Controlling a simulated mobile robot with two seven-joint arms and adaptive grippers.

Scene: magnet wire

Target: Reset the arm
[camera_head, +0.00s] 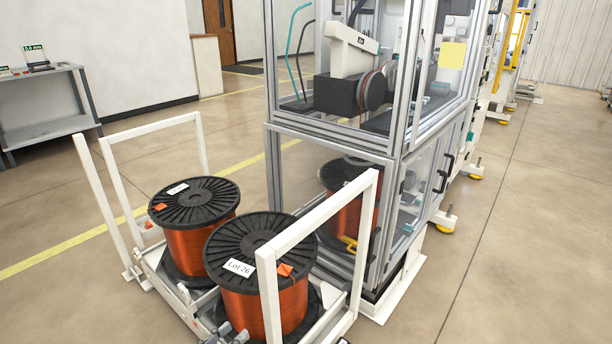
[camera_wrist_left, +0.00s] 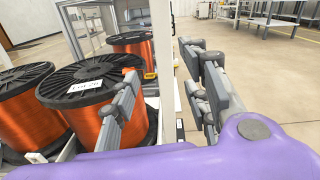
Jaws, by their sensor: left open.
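The nearer spool (camera_head: 257,262) bears a white "Lot 26" label and an orange tag, and also shows in the wrist view (camera_wrist_left: 92,85). A second spool (camera_head: 195,218) stands beside it. The left gripper appears in front of the spools, and I see no contact. My right gripper is in neither view.
The two spools stand on a white-framed cart (camera_head: 316,235). A glass-walled machine cabinet (camera_head: 390,140) is close behind it, with another spool (camera_head: 345,205) low inside. A grey table (camera_head: 45,105) stands at the far left. Open floor (camera_head: 530,240) lies to the right.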

